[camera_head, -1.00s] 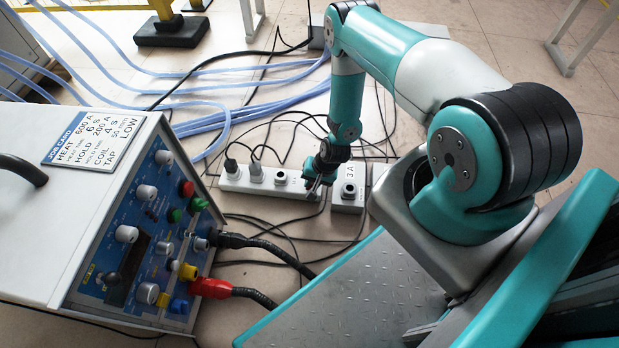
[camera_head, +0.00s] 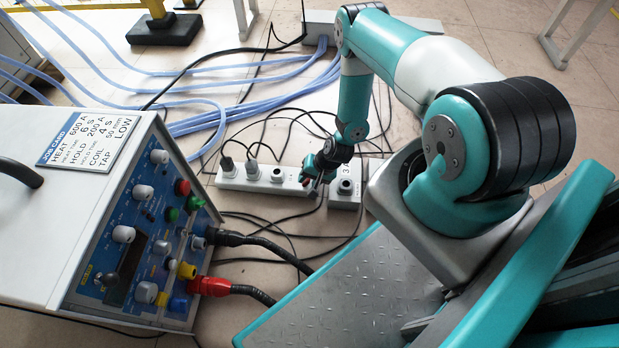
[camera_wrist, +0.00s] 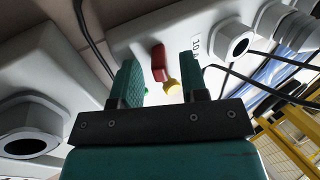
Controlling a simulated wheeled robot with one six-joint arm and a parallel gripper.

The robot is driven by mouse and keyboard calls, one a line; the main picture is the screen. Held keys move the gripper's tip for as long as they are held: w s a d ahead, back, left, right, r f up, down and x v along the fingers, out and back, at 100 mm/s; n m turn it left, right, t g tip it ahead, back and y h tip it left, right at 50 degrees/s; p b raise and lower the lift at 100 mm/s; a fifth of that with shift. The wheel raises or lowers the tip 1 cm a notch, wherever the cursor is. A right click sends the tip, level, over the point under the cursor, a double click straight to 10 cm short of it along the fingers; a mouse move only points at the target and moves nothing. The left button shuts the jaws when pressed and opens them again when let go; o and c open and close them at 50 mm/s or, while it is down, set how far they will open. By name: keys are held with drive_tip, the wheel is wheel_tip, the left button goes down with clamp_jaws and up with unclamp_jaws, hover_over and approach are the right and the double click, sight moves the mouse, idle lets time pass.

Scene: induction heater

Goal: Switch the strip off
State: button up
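In the wrist view, my gripper (camera_wrist: 162,75) is open, with one teal finger on each side of a red switch (camera_wrist: 158,60) on the strip (camera_wrist: 130,38). The fingers look close to the strip's face, but I cannot tell whether they touch it. A yellow round part (camera_wrist: 173,86) shows between the fingers, and a small green part (camera_wrist: 146,91) is mostly hidden behind the left finger.
A separate white socket box (camera_head: 345,197) marked "3 A" stands right of the strip; one like it fills the wrist view's left side. Black cables lie around both. The heater unit (camera_head: 130,235) stands at the left, with blue hoses (camera_head: 200,120) behind.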

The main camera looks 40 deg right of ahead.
drive_tip(key=p+v, duration=0.8)
drive_tip(key=v, duration=0.9)
drive_tip(key=shift+s, duration=0.15)
drive_tip(key=shift+r, duration=0.15)
